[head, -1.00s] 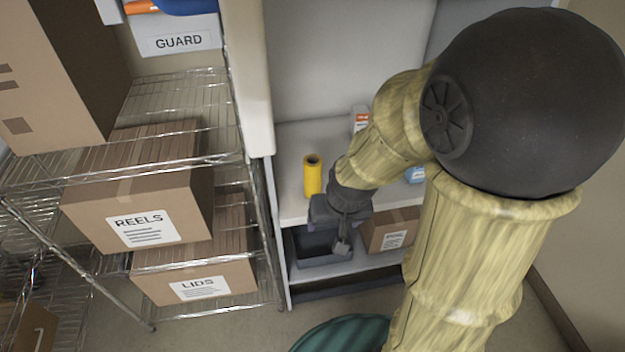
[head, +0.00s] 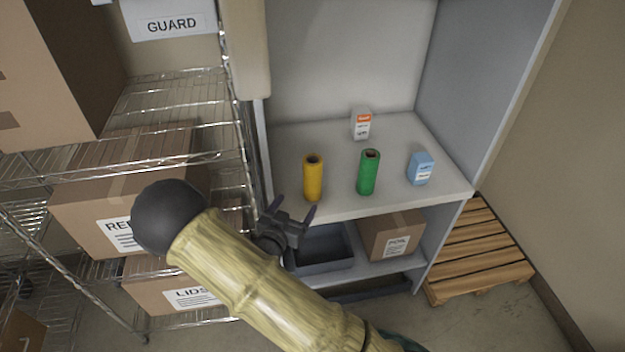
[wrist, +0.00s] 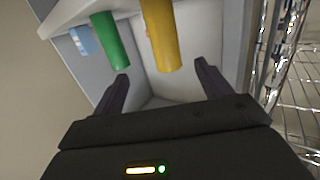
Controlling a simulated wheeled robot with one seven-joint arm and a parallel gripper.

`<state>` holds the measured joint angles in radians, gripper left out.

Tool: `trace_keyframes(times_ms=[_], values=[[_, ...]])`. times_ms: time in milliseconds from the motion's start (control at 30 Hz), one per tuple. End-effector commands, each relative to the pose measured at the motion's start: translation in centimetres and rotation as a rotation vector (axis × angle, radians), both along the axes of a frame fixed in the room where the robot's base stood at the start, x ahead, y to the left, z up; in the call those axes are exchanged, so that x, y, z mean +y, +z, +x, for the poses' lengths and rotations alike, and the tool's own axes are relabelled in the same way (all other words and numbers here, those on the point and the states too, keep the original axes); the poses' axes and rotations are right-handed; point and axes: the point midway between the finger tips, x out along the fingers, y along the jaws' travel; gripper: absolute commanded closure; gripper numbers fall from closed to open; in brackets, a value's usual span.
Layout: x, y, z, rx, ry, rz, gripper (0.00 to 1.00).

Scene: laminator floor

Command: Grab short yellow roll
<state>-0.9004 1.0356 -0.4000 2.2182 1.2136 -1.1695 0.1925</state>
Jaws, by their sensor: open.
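The short yellow roll (head: 313,178) stands upright on the white shelf (head: 412,196), near its front left. In the wrist view the yellow roll (wrist: 162,36) shows at the top, between and beyond the fingertips. My gripper (head: 294,209) is open and empty, in front of the shelf's front left edge and just below and left of the roll. In the wrist view both dark fingers of my gripper (wrist: 160,72) are spread wide. Nothing touches the roll. A green roll (head: 367,172) stands upright to its right, also in the wrist view (wrist: 110,41).
An orange-and-white box (head: 361,125) stands behind the rolls, and a blue box (head: 420,168) at the right. Below are a dark bin (head: 322,264) and a cardboard box (head: 391,236). A wire rack (head: 172,88) stands close left; a pallet (head: 478,255) lies right.

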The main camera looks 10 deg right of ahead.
Motion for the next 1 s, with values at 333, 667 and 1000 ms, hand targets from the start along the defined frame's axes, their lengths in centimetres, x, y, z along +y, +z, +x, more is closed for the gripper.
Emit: trace_keyframes(times_ms=[333, 667, 1000], values=[[0.6, 0.6, -0.4, -0.084, -0.004, -0.063, 0.23], [-0.8, 0.8, 1.5, -0.082, -0.007, -0.064, 0.23], [-4.2, 0.9, 6.6, -0.082, -0.006, -0.062, 0.23]])
